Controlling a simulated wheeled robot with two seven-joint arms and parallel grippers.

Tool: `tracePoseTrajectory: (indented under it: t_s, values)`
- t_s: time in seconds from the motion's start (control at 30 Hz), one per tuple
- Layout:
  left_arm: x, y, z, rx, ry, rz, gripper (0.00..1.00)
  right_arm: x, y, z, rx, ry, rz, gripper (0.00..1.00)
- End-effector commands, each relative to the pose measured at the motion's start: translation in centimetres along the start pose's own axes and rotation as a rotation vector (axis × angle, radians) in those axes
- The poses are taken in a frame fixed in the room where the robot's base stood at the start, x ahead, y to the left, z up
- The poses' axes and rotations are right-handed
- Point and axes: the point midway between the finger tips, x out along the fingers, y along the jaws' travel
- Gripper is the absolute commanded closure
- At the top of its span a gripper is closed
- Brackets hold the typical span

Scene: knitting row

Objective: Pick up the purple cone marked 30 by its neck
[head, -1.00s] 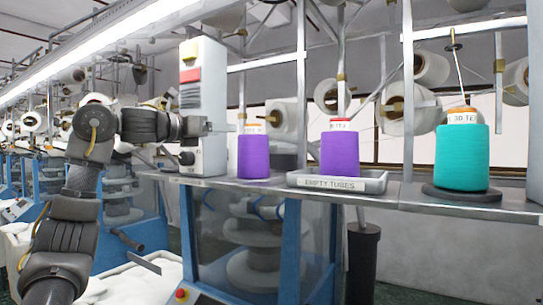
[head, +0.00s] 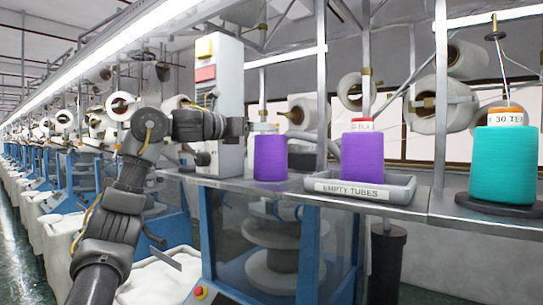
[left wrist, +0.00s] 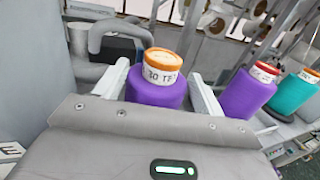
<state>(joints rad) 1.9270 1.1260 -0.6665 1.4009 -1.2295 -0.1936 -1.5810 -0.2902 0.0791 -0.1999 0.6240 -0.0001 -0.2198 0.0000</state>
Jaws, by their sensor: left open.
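The purple cone (head: 270,158) with an orange top and a label reading 30 TE stands upright on the metal shelf. It also shows in the left wrist view (left wrist: 155,95). My left gripper (head: 250,127) is open at the height of the cone's neck, coming in from the left. In the left wrist view its two fingers (left wrist: 160,86) lie on either side of the cone's upper part, with the labelled neck between them. I cannot tell whether either finger touches it. My right gripper is not in view.
A second purple cone (head: 362,155) with a red top stands at the grey EMPTY TUBES tray (head: 318,184). A teal cone (head: 505,165), also marked 30, stands on a dark disc farther right. A tall white control box (head: 228,85) stands behind my left wrist.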

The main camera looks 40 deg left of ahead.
Motion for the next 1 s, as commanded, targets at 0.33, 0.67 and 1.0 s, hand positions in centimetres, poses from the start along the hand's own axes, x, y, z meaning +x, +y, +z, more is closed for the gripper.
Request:
tracePoseTrajectory:
  t_s: [0.33, 0.67, 1.0]
  values:
    - [4.5, -0.2, -0.1, -0.001, 0.004, -0.002, 0.30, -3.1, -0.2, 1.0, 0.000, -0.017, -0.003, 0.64]
    - [5.2, -0.2, -0.3, -0.001, 0.001, -0.001, 0.30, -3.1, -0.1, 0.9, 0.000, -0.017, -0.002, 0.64]
    - [5.1, -0.2, -0.3, 0.000, 0.001, -0.001, 0.75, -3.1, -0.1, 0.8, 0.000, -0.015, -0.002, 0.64]
